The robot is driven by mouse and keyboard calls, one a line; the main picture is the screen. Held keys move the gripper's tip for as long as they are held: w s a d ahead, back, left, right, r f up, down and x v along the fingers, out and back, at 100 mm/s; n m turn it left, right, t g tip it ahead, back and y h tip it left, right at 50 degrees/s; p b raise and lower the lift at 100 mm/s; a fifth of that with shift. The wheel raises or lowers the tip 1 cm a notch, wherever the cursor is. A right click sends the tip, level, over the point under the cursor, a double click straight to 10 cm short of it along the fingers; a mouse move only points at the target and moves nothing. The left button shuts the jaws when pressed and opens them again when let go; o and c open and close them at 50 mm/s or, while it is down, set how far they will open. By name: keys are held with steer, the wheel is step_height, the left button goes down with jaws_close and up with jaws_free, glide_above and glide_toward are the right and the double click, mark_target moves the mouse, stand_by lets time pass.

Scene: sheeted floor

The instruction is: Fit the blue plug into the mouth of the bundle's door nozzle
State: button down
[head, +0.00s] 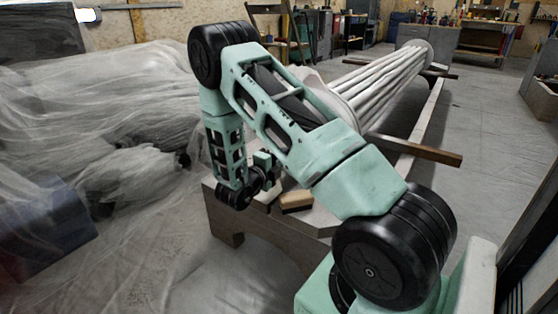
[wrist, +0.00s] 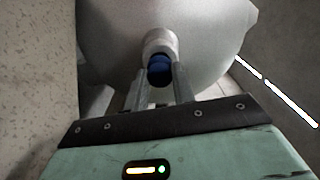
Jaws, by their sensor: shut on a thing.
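In the wrist view, the blue plug (wrist: 159,66) sits between the two fingers of my gripper (wrist: 160,75), which is shut on it. Straight beyond it is the pale, round door nozzle (wrist: 160,40), standing out from the grey-white end door (wrist: 205,40) of the bundle. The plug overlaps the nozzle's mouth in this view; I cannot tell whether it is inside or just in front. In the head view, the bundle (head: 390,82) of long pale tubes runs away to the back. My arm hides the nozzle and plug there.
A wooden trestle (head: 228,213) carries the bundle, with a wooden bar (head: 415,150) sticking out to the right. A small tan block (head: 296,200) lies on the trestle's near end. Plastic sheeting (head: 100,130) covers things at left. The floor at right (head: 490,130) is mostly clear.

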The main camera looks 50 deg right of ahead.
steer(key=shift+d, duration=0.65)
steer(key=c, duration=1.1)
jaws_free()
steer(key=shift+a, duration=0.2)
steer(key=shift+s+a+p, duration=0.2)
steer(key=shift+a+p, duration=0.75)
steer(key=shift+a, duration=1.9)
steer(key=shift+s+a+p, duration=0.2)
steer(key=shift+a+p, duration=0.8)
steer(key=shift+a, duration=1.85)
steer(key=shift+s+a+p, duration=0.2)
steer(key=shift+a+p, duration=0.75)
steer(key=shift+a, duration=1.9)
